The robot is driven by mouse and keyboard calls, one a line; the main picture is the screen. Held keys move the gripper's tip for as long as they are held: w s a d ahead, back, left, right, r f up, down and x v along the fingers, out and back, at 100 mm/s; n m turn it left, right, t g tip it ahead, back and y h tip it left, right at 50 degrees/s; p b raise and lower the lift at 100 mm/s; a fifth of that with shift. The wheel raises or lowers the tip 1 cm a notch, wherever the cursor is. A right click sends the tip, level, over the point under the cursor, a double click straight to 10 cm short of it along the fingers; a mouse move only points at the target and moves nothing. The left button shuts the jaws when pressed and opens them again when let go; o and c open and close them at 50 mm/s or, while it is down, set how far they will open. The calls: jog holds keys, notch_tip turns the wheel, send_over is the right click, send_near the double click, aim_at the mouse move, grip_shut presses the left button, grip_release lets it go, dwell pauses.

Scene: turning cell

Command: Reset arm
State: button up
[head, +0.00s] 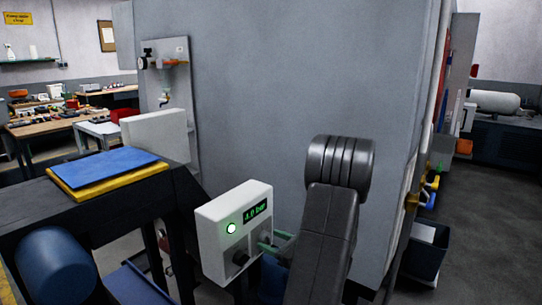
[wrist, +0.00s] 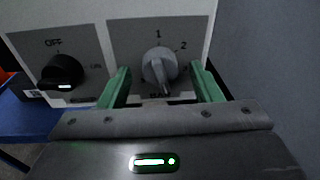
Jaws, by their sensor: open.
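My gripper (wrist: 162,82) is open, with its two green fingers standing apart to the left and right of a grey rotary knob (wrist: 159,66) in the wrist view. No contact with the knob shows. The knob sits on a dark plate marked 1 and 2, with its lower lettering partly hidden behind my gripper. In the head view my gripper (head: 270,246) is at the right side of the white control box (head: 238,215), mostly hidden by my arm.
The box has a green display (head: 255,211) reading 4.0 bar and a lit button (head: 231,228). A large grey cabinet wall (head: 270,90) rises close behind. Open floor (head: 480,210) lies at the right.

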jog(key=shift+w+a+f+b, duration=0.3)
jog(key=shift+w+a+b, duration=0.1)
jog(key=shift+a+b, duration=0.1)
jog(key=shift+f+n+b, duration=0.1)
jog(key=shift+n+b, duration=0.35)
jog(key=shift+n, duration=0.15)
jog(key=shift+s+n+b, duration=0.15)
jog(key=shift+n+b, duration=0.25)
jog(key=shift+b, duration=0.05)
jog(key=n+b, duration=0.3)
jog(key=shift+t, duration=0.4)
jog(key=n+b, duration=0.4)
jog(key=n, duration=0.1)
jog(key=shift+t, duration=0.3)
jog(key=v, duration=0.9)
